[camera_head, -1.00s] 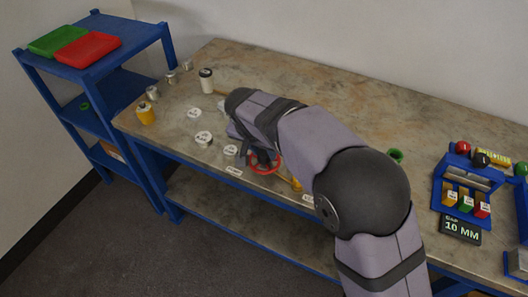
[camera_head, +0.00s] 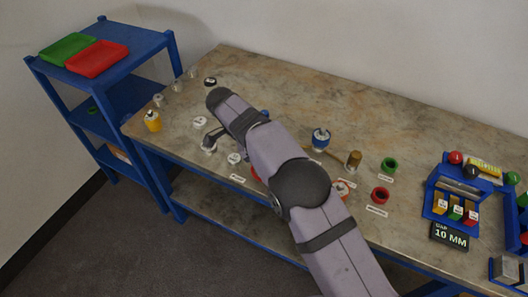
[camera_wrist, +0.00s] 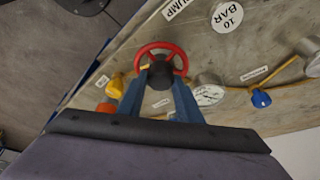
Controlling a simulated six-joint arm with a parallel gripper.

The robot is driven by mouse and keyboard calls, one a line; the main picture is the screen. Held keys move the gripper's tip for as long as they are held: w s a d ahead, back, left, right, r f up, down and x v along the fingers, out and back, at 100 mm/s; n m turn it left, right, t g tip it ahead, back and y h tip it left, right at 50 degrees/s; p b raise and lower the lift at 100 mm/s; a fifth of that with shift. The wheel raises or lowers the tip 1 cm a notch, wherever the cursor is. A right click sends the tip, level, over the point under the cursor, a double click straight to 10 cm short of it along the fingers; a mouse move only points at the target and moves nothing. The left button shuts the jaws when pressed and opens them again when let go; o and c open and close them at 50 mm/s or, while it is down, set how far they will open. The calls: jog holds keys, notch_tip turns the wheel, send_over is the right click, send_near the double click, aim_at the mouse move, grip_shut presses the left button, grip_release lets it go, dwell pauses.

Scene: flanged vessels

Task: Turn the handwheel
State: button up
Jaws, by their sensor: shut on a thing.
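The red handwheel (camera_wrist: 178,54) shows in the wrist view as a ring with a dark hub (camera_wrist: 160,76). My gripper (camera_wrist: 160,84) has one blue finger on each side of the hub and is shut on the handwheel. The fingers hide the near part of the wheel. In the head view only a small red sliver of the handwheel (camera_head: 255,173) shows beside my arm, which covers the rest and my fingers.
Beside the wheel are a yellow fitting (camera_wrist: 117,84), a white dial (camera_wrist: 209,95) and a blue knob (camera_wrist: 260,98). On the bench stand a brown cylinder (camera_head: 354,159), a green ring (camera_head: 389,164) and a red ring (camera_head: 380,195). A display (camera_head: 450,236) reads 10 MM.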

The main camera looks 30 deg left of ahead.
jog(key=shift+w+r+m+g+p, duration=0.1)
jog(key=shift+m+g+p, duration=0.4)
jog(key=shift+m+p, duration=1)
jog(key=shift+p, duration=0.1)
jog(key=o, duration=1)
jog(key=shift+o, duration=0.2)
jog(key=shift+r, duration=0.45)
notch_tip(320, 180, up, 9)
jog(key=p, duration=0.4)
